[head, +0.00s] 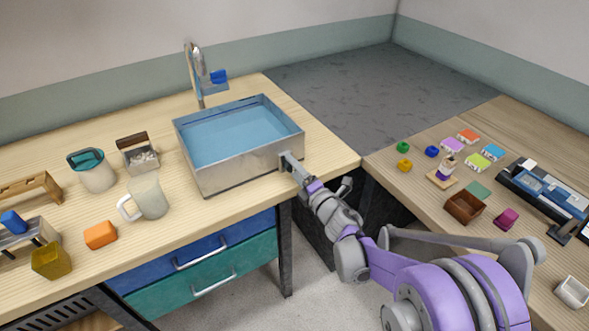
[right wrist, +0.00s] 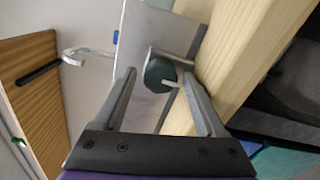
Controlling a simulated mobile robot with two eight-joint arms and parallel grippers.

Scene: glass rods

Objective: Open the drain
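The metal sink basin (head: 235,170) stands on the left counter and holds blue water (head: 235,130). In the right wrist view, a dark round drain knob (right wrist: 156,70) with a thin pale lever is on the basin's outer wall (right wrist: 140,35). My right gripper (head: 288,160) is at the basin's right side. In the wrist view my right gripper (right wrist: 157,78) is open, with the knob between or just beyond its fingertips; contact cannot be told. The knob is hidden in the head view. My left gripper is not in view.
A faucet (head: 197,75) with a blue handle rises behind the basin. The right table (head: 440,150) holds small colored blocks and a brown box (head: 464,207).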

